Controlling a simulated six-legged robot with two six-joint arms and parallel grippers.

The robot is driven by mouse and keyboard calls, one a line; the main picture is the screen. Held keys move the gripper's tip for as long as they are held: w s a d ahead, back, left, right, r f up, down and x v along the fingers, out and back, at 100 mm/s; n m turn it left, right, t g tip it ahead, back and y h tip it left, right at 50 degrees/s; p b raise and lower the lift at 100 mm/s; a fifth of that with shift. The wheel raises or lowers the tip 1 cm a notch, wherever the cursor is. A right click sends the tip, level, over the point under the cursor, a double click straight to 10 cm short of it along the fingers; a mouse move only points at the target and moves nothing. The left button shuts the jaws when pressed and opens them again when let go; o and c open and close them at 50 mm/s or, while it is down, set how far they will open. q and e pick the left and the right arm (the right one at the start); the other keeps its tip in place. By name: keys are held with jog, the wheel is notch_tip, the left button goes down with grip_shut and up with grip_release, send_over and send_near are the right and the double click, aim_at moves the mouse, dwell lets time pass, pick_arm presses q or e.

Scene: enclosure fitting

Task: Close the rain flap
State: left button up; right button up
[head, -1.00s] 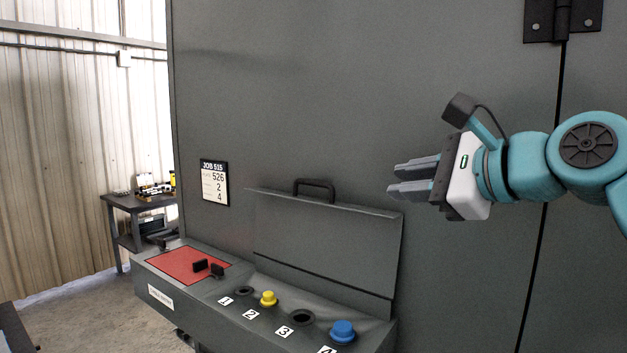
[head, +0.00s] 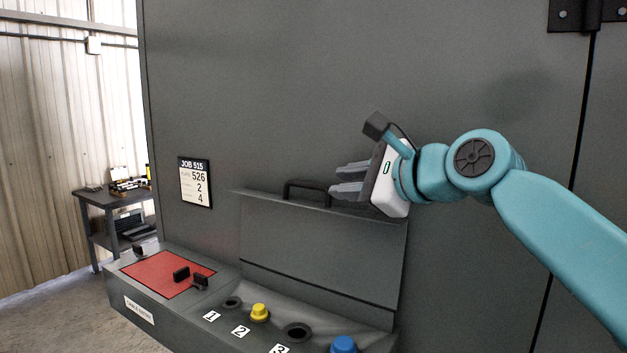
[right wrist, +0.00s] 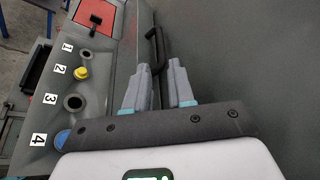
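The rain flap (head: 315,248) is a grey panel standing raised against the cabinet, behind the row of numbered holes. Its dark handle (head: 306,186) sits on the top edge; it also shows in the right wrist view (right wrist: 153,50). My right gripper (head: 342,178) is open and empty, its fingers pointing left close to the right end of the handle. In the right wrist view the two fingers (right wrist: 160,82) are apart, with the handle just beyond their tips. I cannot tell whether they touch it. My left gripper is not in view.
Below the flap, a ledge carries a yellow plug (head: 260,312), a blue plug (head: 344,345), open holes and a red panel (head: 165,274) with black knobs. A job card (head: 195,182) hangs on the cabinet. A bench (head: 112,205) stands far left.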

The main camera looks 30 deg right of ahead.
aim_at(315, 185)
jog(key=p+x, duration=0.1)
jog(key=x, duration=0.5)
jog(key=shift+w+d, duration=0.1)
jog(key=shift+w, duration=0.3)
jog(key=shift+w+f+p, duration=0.1)
jog(key=shift+w+p, duration=0.2)
jog(key=shift+w, duration=0.05)
jog(key=shift+w+a, duration=0.15)
jog(key=shift+a, duration=0.35)
jog(key=shift+d+f, duration=0.1)
jog(key=shift+d, duration=0.15)
jog(key=shift+w, duration=0.1)
jog(key=c, duration=0.3)
jog(key=shift+a, duration=0.1)
grip_shut()
